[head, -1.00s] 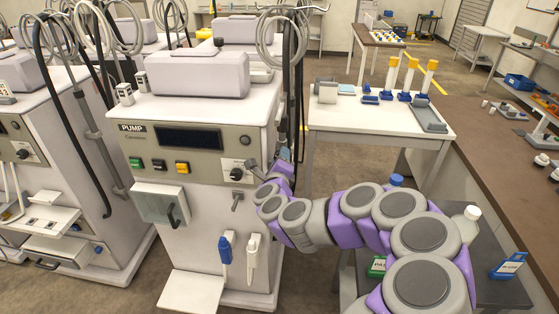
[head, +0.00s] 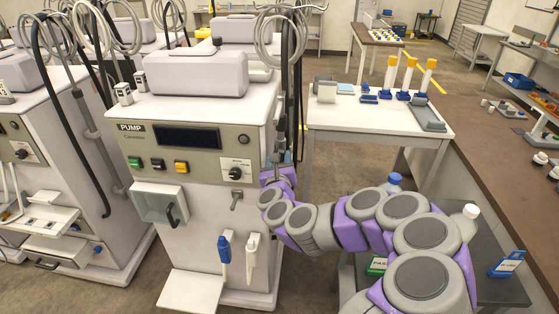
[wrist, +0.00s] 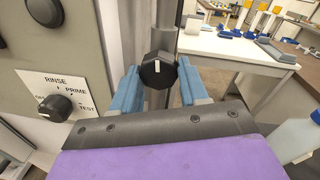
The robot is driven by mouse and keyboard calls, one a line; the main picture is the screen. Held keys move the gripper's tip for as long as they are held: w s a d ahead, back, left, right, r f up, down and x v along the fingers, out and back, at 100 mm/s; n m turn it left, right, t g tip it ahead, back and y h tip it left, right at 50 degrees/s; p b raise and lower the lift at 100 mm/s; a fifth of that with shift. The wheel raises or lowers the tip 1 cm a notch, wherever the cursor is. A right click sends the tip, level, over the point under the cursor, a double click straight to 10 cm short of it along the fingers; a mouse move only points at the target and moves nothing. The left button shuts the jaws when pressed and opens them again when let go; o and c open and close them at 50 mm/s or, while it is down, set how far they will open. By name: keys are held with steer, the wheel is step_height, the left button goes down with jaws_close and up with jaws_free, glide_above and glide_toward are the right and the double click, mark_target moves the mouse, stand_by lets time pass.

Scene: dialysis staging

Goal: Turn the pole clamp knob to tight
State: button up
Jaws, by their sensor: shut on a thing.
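The pole clamp knob (wrist: 151,78) is black and faceted, with a short white mark that points nearly straight up in the wrist view. It sits in front of a grey pole (wrist: 163,40). My gripper (wrist: 158,82) has its blue fingers on either side of the knob and is shut on it. In the head view my gripper (head: 281,157) is at the right edge of the pump machine (head: 190,200), by the pole. The knob cannot be made out in that view. Any tight or loose marking on the clamp is not visible.
A separate selector knob (wrist: 55,108) with a RINSE, PRIME and TEST plate is on the machine's front, left of my gripper. A white table (head: 340,122) with yellow-capped tubes stands behind. Bottles and a grey side table (head: 490,292) are near my arm.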

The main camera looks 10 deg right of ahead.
steer(key=shift+f+m, duration=0.25)
steer(key=shift+m, duration=0.05)
stand_by(0.4)
steer(key=o, duration=0.8)
steer(key=shift+w, duration=0.15)
steer(key=shift+a+r, duration=0.1)
steer(key=shift+r, duration=0.05)
steer(key=shift+s, duration=0.2)
